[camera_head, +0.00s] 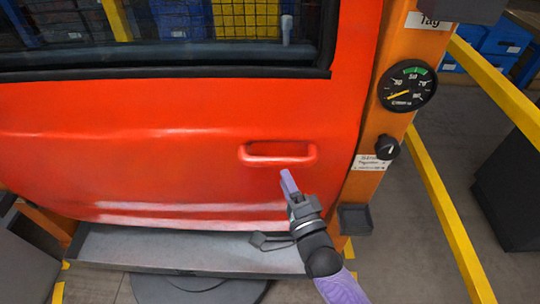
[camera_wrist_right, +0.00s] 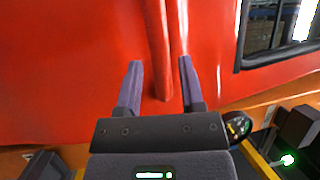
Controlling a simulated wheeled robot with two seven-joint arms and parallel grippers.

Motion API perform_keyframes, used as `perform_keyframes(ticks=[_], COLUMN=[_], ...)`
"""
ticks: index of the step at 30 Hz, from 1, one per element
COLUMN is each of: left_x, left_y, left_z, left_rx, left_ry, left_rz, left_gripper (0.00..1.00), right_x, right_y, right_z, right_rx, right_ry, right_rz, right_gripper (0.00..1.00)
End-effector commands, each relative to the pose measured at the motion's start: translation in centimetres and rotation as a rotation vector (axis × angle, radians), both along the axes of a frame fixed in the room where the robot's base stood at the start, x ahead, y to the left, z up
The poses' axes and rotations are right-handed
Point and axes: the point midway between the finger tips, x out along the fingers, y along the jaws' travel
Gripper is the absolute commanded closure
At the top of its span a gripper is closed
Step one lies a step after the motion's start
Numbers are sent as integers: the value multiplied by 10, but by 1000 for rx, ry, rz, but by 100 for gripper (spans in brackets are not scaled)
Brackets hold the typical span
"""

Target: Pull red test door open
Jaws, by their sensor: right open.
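The red test door (camera_head: 130,140) fills most of the head view, with a window in its upper part. Its red handle (camera_head: 280,160) is a horizontal bar with a dark recess above it, near the door's right edge. My right gripper (camera_head: 289,178) is just below the handle. In the right wrist view the open purple fingers of my right gripper (camera_wrist_right: 159,70) point at the door. The handle (camera_wrist_right: 163,50) shows there as a red ridge between and beyond the fingertips, seemingly not gripped. My left gripper is not in view.
An orange post (camera_head: 370,120) with a round gauge (camera_head: 407,86) and a black knob (camera_head: 387,148) stands right of the door. A grey tray-like ledge (camera_head: 170,251) runs below the door. A yellow rail (camera_head: 440,205) and grey floor lie further right.

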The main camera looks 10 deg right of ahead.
Motion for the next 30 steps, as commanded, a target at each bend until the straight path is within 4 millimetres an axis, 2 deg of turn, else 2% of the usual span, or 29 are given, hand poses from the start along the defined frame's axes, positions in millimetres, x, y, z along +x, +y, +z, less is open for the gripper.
perform_keyframes(ticks=[3, 9, 20, 27, 30], left_x=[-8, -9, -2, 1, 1], left_y=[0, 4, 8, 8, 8], left_z=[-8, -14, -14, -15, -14], left_rx=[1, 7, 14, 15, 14], left_ry=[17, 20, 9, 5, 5], left_rz=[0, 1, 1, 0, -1], left_gripper=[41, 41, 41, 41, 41], right_x=[26, 51, 58, 57, 57], right_y=[3, 7, 7, 7, 7], right_z=[2, 8, 10, 10, 9], right_rx=[-1, -2, -3, -4, -4], right_ry=[-1, 1, 4, 4, 4], right_rz=[0, 0, -1, 0, 0], right_gripper=[51, 51, 51, 100, 100])
